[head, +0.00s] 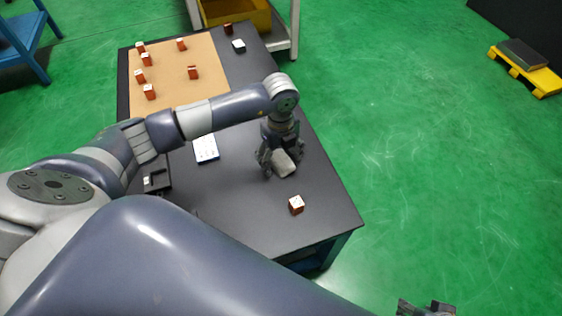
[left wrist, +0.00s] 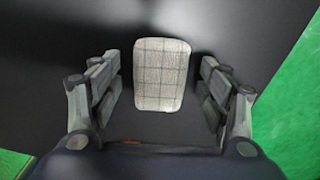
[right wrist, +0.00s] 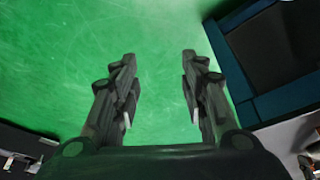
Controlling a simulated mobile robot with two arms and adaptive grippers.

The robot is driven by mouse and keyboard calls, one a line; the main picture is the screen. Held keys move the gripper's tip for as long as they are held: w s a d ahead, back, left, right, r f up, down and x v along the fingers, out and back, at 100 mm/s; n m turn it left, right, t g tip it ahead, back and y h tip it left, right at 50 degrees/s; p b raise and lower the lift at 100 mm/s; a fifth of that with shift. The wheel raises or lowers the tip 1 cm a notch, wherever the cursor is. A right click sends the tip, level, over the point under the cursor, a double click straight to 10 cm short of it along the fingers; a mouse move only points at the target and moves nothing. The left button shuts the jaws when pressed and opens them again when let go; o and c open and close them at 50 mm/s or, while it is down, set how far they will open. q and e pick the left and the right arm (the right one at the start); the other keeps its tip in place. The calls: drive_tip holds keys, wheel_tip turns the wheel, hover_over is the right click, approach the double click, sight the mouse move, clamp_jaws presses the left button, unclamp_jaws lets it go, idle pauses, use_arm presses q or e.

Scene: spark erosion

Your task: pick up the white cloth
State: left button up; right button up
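The white cloth (left wrist: 161,75) is a pale, folded pad with a faint grid pattern. In the left wrist view it lies between the spread fingers of my left gripper (left wrist: 161,95), with a gap on each side. In the head view the cloth (head: 284,162) lies on the dark table (head: 240,200) under my left gripper (head: 278,162), which partly hides it. My left gripper is open and points down. My right gripper (right wrist: 160,95) is open and empty above the green floor; it also shows at the bottom right of the head view (head: 427,308).
An orange block (head: 296,204) stands near the cloth at the table's front. A white-and-blue card (head: 206,148) and a dark tray (head: 156,181) lie to the left. Several orange blocks stand on a tan board (head: 170,70). A small white-topped item (head: 239,46) is at the back.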

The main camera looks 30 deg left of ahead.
use_arm(q)
drive_tip(key=c, duration=0.8)
drive_tip(key=shift+o, duration=0.2)
drive_tip(key=shift+r, duration=0.15)
